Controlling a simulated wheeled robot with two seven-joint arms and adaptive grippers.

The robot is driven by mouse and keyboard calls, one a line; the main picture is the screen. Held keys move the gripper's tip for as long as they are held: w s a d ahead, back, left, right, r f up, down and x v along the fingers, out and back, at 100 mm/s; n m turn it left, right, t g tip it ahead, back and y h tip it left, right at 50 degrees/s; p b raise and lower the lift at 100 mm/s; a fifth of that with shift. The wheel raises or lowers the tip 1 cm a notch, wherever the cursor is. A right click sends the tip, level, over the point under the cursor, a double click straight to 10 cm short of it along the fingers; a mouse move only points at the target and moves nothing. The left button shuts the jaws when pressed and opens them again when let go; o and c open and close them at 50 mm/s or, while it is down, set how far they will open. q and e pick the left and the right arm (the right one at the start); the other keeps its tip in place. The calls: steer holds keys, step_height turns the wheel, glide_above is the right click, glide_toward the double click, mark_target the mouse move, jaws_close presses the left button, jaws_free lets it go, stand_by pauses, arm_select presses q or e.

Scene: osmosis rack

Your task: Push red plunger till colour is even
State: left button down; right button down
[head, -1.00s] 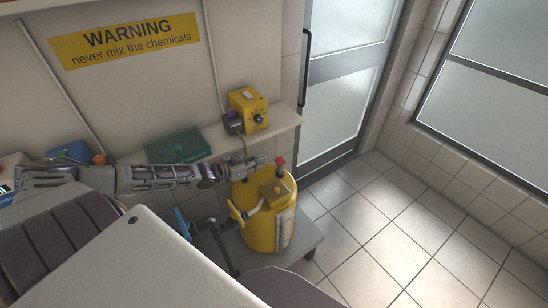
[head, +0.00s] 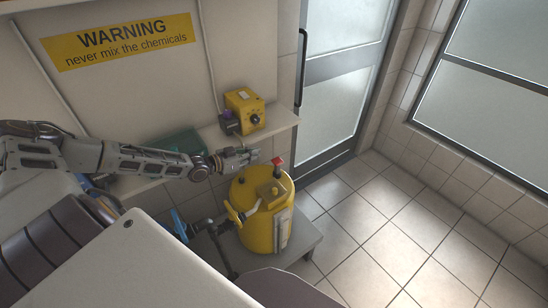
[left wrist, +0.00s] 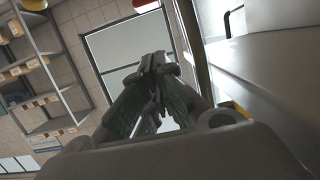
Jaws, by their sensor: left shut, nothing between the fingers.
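The red plunger (head: 277,161) stands up from the top of the yellow tank (head: 257,228) in the head view. The tank sits on a low grey stand. My left gripper (head: 252,154) is shut and empty, just left of the red plunger and slightly above the tank top, apart from the plunger as far as I can tell. My right gripper is in neither view. I cannot judge the colour of any liquid.
A yellow pump box (head: 244,111) and a green case (head: 182,142) stand on the wall shelf behind the arm. A blue-handled valve and pipe (head: 180,225) are left of the tank. The tiled floor (head: 390,225) on the right is clear.

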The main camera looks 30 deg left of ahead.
mark_target(274, 162)
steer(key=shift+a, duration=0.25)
arm_select(q)
steer(key=shift+w, duration=0.1)
